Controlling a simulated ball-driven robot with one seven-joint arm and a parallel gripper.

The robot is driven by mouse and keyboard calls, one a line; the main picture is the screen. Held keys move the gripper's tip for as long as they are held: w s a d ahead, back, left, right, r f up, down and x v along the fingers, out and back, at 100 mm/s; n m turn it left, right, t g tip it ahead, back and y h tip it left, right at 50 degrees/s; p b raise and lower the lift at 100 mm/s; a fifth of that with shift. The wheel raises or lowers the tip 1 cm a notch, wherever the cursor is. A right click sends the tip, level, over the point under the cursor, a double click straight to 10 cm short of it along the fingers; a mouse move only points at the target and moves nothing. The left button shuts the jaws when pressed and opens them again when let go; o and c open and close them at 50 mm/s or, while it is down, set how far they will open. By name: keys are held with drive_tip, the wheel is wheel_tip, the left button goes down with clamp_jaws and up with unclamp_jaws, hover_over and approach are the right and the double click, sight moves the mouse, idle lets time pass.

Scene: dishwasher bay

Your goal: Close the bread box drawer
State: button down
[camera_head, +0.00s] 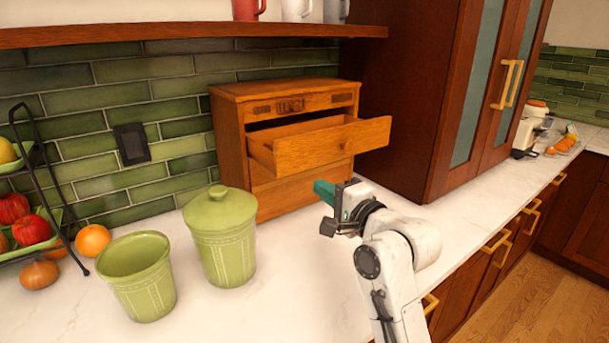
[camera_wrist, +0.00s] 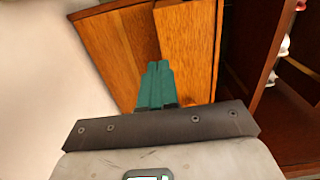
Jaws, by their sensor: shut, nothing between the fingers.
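The wooden bread box (camera_head: 232,130) stands on the white counter against the green tile wall. Its upper drawer (camera_head: 325,142) is pulled out toward the front and has a round knob. The lower front of the box is flush. My gripper (camera_head: 324,190) is shut and empty, below and in front of the open drawer. In the wrist view my teal fingers (camera_wrist: 155,85) are together and point at the wooden box (camera_wrist: 115,45). I cannot tell whether the fingertips touch the wood.
A lidded green canister (camera_head: 222,240) and an open green canister (camera_head: 140,275) stand left of my arm. A tiered fruit rack (camera_head: 60,205) is at far left. A tall dark cabinet (camera_head: 410,100) stands right of the box. The counter front (camera_head: 290,290) is clear.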

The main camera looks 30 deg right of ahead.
drive_tip(key=w, duration=0.7)
drive_tip(key=shift+p, duration=0.45)
drive_tip(key=shift+a, duration=0.1)
